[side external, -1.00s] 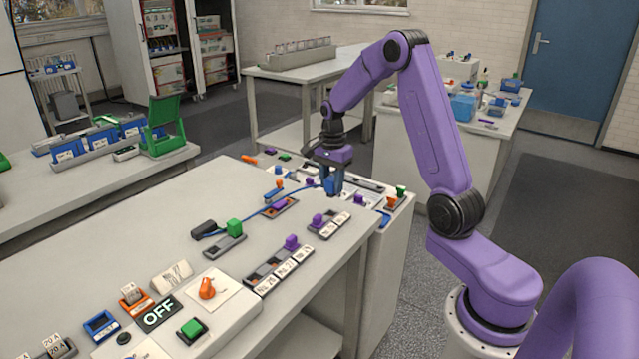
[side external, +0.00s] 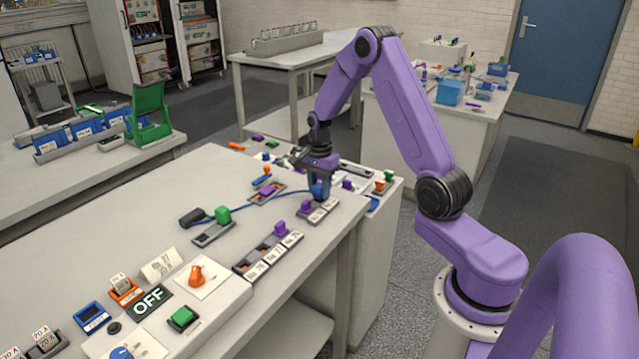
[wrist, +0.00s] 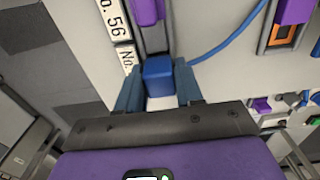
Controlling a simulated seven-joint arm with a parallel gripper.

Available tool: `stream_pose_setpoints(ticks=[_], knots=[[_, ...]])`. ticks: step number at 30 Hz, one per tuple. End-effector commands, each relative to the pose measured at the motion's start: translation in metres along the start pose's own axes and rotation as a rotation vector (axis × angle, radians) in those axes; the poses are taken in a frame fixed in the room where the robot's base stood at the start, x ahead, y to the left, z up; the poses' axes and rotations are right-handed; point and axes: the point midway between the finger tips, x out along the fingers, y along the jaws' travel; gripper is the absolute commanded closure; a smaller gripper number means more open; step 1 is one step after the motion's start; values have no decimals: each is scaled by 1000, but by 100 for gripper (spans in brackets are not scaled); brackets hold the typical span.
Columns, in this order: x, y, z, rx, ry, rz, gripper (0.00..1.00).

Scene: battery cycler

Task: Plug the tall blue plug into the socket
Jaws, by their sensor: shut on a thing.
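My gripper (side external: 320,190) is shut on the tall blue plug (side external: 318,188), over the far end of a labelled holder (side external: 318,214). In the wrist view the plug (wrist: 158,72) sits between the two blue fingers of my gripper (wrist: 158,88). It lines up with the end of the holder's slot, behind a purple plug (wrist: 143,12). The same purple plug (side external: 304,206) shows in the side view. A blue cable (side external: 255,204) runs left from the plug area. The plug's lower end and the socket under it are hidden, so I cannot tell if it is seated.
An OFF sign (side external: 150,299) and an orange knob (side external: 197,274) are at the front.

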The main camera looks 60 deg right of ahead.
Motion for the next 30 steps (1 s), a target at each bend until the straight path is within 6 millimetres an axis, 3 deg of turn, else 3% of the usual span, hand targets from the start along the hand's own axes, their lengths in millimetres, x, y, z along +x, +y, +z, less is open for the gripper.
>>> stream_pose_setpoints(ticks=[25,26,27,28,30], knots=[[6,0,0,0,0,1,95],[6,0,0,0,0,0,54],[6,0,0,0,0,0,41],[6,0,0,0,0,0,34],[6,0,0,0,0,0,34]])
